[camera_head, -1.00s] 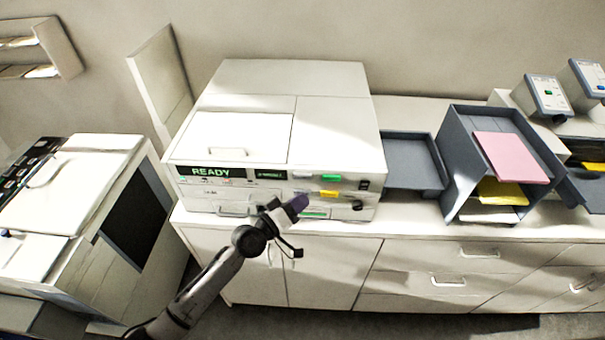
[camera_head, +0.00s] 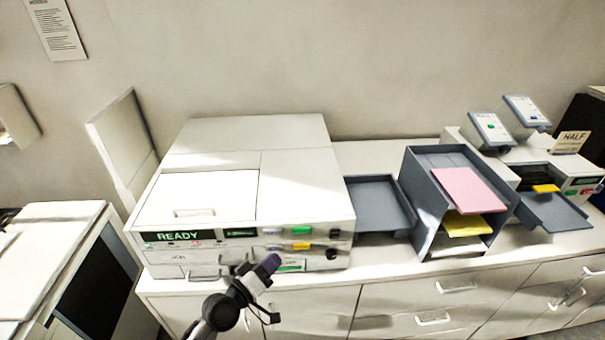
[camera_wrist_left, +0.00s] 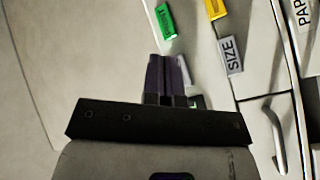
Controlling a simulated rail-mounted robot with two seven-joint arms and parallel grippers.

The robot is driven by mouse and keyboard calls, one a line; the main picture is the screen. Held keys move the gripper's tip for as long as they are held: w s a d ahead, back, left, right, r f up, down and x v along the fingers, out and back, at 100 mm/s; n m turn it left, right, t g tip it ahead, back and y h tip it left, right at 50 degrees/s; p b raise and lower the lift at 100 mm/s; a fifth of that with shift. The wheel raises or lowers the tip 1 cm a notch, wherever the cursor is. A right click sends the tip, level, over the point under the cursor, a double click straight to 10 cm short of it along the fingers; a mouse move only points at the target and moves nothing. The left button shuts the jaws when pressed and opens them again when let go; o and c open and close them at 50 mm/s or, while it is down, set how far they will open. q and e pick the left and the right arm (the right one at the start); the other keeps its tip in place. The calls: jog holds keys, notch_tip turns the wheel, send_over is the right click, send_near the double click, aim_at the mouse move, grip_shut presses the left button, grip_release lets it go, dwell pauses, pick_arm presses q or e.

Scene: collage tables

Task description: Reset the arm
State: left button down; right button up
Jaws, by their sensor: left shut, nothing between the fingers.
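My left gripper (camera_head: 268,268) is in front of the lower right part of the white copier (camera_head: 300,190), near its coloured buttons. In the left wrist view, its dark purple fingers (camera_wrist_left: 168,78) are together with nothing between them. Beyond them are a green button (camera_wrist_left: 165,20), a yellow button (camera_wrist_left: 215,8) and a grey label reading SIZE (camera_wrist_left: 230,55). I cannot tell whether the fingertips touch the copier. The copier's panel reads READY (camera_head: 180,237). My right gripper is not in view.
A grey output tray (camera_head: 378,205) sits right of the copier. A grey sorter (camera_head: 418,190) holds pink (camera_head: 468,190) and yellow paper. A second machine (camera_head: 560,175) stands at the far right. White drawers (camera_head: 440,305) are below. Another white unit (camera_head: 50,250) stands at left.

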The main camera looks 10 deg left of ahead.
pick_arm(q)
jog(key=s+d+f+m+g, duration=0.3)
jog(key=f+m+g, duration=0.1)
jog(key=m+g, duration=0.2)
jog(key=s+a+r+g+y+p, duration=0.1)
jog(key=s+a+r+y+p, duration=0.15)
jog(key=s, duration=0.35)
jog(key=s+a+r+m+g+y+p, duration=0.1)
jog(key=s+a+y, duration=0.1)
jog(key=s+y, duration=0.3)
jog(key=s+a+r+y+p, duration=0.2)
jog(key=s+a, duration=0.1)
jog(key=s, duration=0.4)
jog(key=s+f+g+p, duration=0.2)
jog(key=s, duration=0.7)
jog(key=s+f+n+g+p, duration=0.1)
jog(key=s+f+g+p, duration=0.1)
jog(key=s, duration=0.7)
jog(key=shift+d+f+g+p, duration=0.2)
jog(key=shift+d+g+p, duration=0.1)
jog(key=shift+g+p, duration=0.15)
